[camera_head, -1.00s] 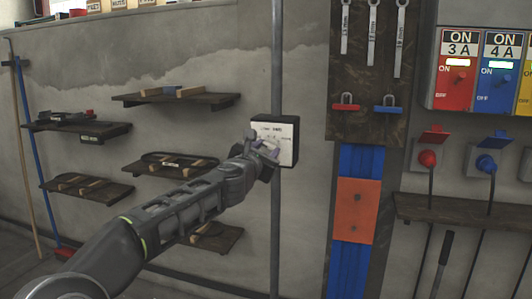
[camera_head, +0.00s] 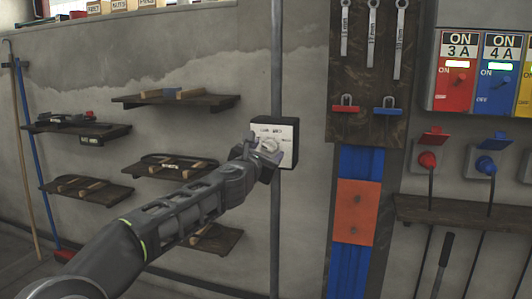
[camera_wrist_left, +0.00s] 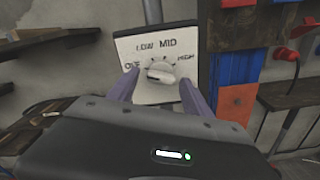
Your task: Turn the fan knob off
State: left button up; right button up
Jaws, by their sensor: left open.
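The fan knob (camera_wrist_left: 161,72) is a round white dial on a white plate (camera_wrist_left: 143,93) marked OFF, LOW, MID and HIGH. Its pale grip bar lies nearly level in the left wrist view; I cannot tell for sure which mark it points to. In the head view the switch box (camera_head: 287,133) hangs on a grey pipe, and the knob (camera_head: 269,145) shows just past the fingers. My left gripper (camera_wrist_left: 158,82) is open, with one purple-grey finger on each side of the knob. I cannot tell whether the fingers touch it. My right gripper is not in view.
Wooden shelves (camera_head: 175,100) with small tools stand on the wall to the left. Right of the box are a tool board (camera_head: 368,90), a blue and orange panel (camera_head: 357,210) and red and blue breaker switches (camera_head: 458,80). The vertical pipe (camera_head: 276,230) runs behind the box.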

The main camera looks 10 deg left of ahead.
pick_arm(q)
jog(key=shift+s, duration=0.1)
jog(key=s+b, duration=0.2)
jog(key=s, duration=0.5)
jog(key=shift+s+a+b, duration=0.25)
jog(key=shift+s+b, duration=0.05)
